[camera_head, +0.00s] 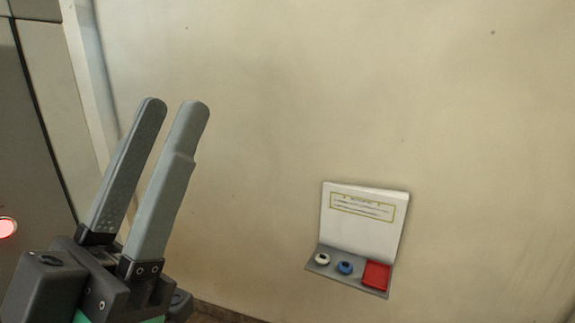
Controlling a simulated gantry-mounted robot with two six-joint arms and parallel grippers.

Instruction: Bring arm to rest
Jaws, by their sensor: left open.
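My left gripper (172,105) is at the left of the head view, with its two grey fingers pointing up. The fingers are apart and nothing is between them. The gripper is left of a small wall panel (364,222), clearly apart from it in the picture. My right gripper is not in view.
The panel has a white labelled back plate and a grey ledge carrying a white knob (322,259), a blue knob (345,268) and a red block (376,275). A plain beige wall (400,90) fills most of the view. A round red light (7,227) shows at the left edge.

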